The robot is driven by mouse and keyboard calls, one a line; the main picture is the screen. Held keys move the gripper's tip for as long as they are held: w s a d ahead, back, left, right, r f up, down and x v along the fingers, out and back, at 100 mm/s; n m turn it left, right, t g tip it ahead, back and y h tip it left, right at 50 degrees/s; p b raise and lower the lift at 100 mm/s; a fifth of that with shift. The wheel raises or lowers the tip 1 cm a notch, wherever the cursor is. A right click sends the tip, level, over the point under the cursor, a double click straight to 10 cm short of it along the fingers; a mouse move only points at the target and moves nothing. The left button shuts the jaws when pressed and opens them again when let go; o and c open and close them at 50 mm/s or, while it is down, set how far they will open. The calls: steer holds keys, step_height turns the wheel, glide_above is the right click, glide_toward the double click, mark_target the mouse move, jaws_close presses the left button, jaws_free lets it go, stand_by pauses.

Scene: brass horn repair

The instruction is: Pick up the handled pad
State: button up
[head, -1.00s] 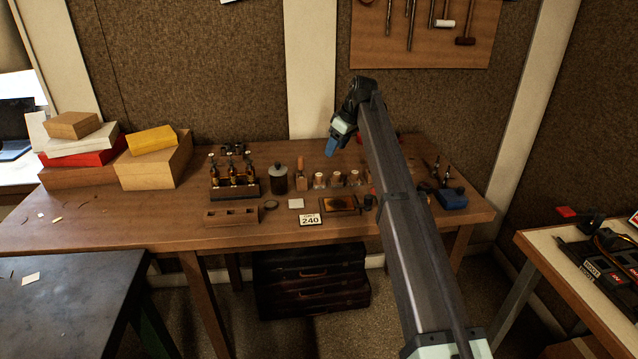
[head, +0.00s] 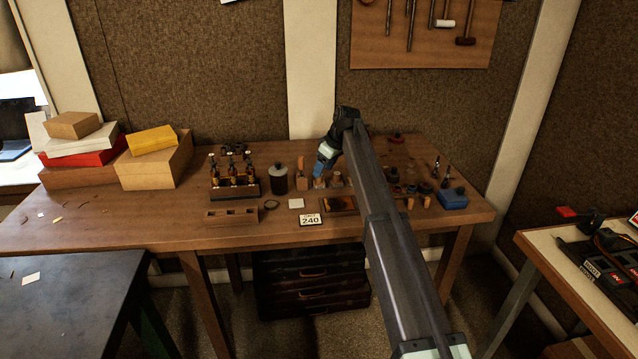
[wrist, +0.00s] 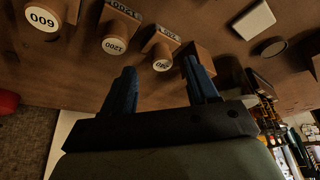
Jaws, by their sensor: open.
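Several small wooden blocks with round, number-labelled knobs stand in a row. In the wrist view one reads 600 (wrist: 43,18), one seems to read 1200 (wrist: 115,44), and another (wrist: 162,62) is hard to read. Beside them is a wooden block with an upright handle (head: 301,172), partly hidden by a finger in the wrist view (wrist: 190,58). I cannot tell for sure which is the handled pad. My gripper (wrist: 163,82) is open and empty, its blue fingers above and just behind the row. In the head view it (head: 318,172) points down by the row's left end.
A dark jar (head: 280,181) and a rack of bottles (head: 234,180) stand left of the row. A blue box (head: 453,199) sits at the right.

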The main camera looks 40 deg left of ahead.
mark_target(319, 180)
steer(key=shift+x, duration=1.95)
steer(key=shift+s, duration=0.1)
steer(key=shift+c, duration=0.4)
jaws_close()
